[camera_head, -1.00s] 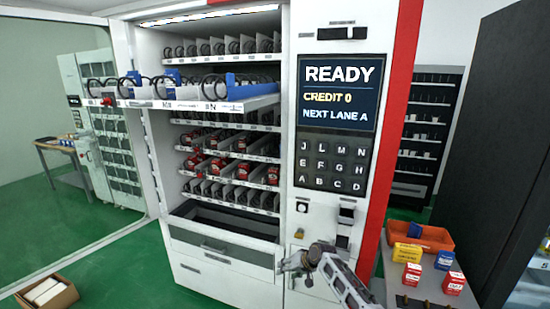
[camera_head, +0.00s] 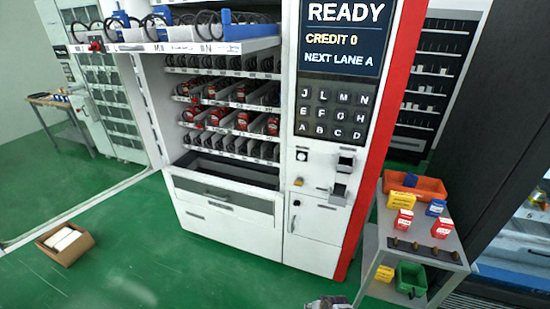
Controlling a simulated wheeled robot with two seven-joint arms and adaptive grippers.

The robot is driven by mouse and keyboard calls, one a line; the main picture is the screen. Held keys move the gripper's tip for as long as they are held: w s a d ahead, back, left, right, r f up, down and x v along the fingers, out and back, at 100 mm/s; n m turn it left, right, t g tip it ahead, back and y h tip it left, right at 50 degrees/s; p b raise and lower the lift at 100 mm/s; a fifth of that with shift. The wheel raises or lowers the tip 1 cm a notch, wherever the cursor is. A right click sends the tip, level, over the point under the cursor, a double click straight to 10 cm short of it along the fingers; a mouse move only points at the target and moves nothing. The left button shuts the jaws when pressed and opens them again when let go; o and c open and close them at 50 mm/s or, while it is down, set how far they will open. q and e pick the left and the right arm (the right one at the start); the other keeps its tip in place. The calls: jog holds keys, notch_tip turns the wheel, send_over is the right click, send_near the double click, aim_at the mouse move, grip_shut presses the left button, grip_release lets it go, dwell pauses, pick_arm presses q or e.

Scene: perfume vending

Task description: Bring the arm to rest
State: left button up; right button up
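A small part of my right gripper or wrist (camera_head: 328,302) shows at the bottom edge, in front of the vending machine (camera_head: 228,226) and apart from it. Its fingers cannot be made out, and the rest of the arm is below the picture. My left gripper is not in view. The machine's display (camera_head: 343,38) reads READY, CREDIT 0 and NEXT LANE A.
A shelf tray (camera_head: 255,46) with a blue edge sticks out of the machine. A cart (camera_head: 385,240) at the right holds an orange bin (camera_head: 428,187), small boxes and a green bin (camera_head: 411,279). A cardboard box (camera_head: 78,252) lies on the open green floor.

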jog(key=s+d+f+n+g, duration=0.1)
jog(key=s+d+f, duration=0.2)
jog(key=s, duration=1.1)
jog(key=s+d+f+h, duration=0.1)
jog(key=s+d+f, duration=0.2)
jog(key=s+f, duration=0.4)
jog(key=s+d+f+n+g+h, duration=0.1)
jog(key=s+d+f, duration=0.2)
jog(key=s, duration=1.9)
notch_tip(320, 180, down, 3)
jog(key=shift+s+d+r+n+g+b, duration=0.15)
jog(key=shift+s+n+g+b, duration=0.15)
jog(key=shift+b, duration=0.1)
jog(key=shift+r, duration=0.2)
jog(key=shift+r+p, duration=0.6)
jog(key=shift+p, duration=0.2)
